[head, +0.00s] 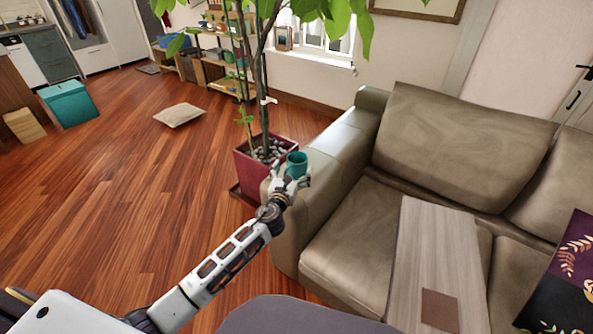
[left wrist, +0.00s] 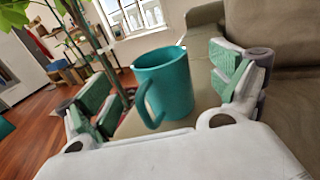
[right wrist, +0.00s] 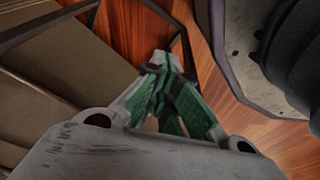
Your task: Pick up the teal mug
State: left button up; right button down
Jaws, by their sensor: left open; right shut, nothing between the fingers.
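The teal mug (head: 296,164) stands upright on the left arm of the sofa (head: 352,135) in the head view. In the left wrist view the mug (left wrist: 165,84) is between the open fingers, with its handle toward the lower left. My left gripper (head: 290,181) is open at the mug; in the left wrist view its green-padded fingers (left wrist: 163,92) stand on either side, and no firm contact shows. My right gripper (right wrist: 170,92) is shut and empty in the right wrist view, away from the mug. It is not in the head view.
A potted plant in a red pot (head: 256,165) stands close to the left of the mug, its leaves hanging above. A wooden board (head: 437,255) lies on the sofa seat. A dark patterned cushion (head: 565,270) is at the right. Wood floor (head: 130,180) is open at left.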

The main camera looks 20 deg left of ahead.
aim_at(295, 165)
pick_arm(q)
jog(key=shift+w, duration=0.35)
pick_arm(e)
jog(key=shift+s, duration=0.3)
jog(key=shift+w, duration=0.25)
pick_arm(q)
jog(key=shift+w, duration=0.2)
jog(key=shift+w+b, duration=0.3)
jog(key=shift+w, duration=2.1)
pick_arm(e)
jog(key=shift+w+a+r, duration=0.25)
jog(key=shift+w+r, duration=0.05)
jog(key=shift+r, duration=0.3)
jog(key=shift+w+a+r, duration=0.2)
jog(key=shift+w+r, duration=0.05)
jog(key=shift+r, duration=0.3)
pick_arm(q)
jog(key=shift+r, duration=0.1)
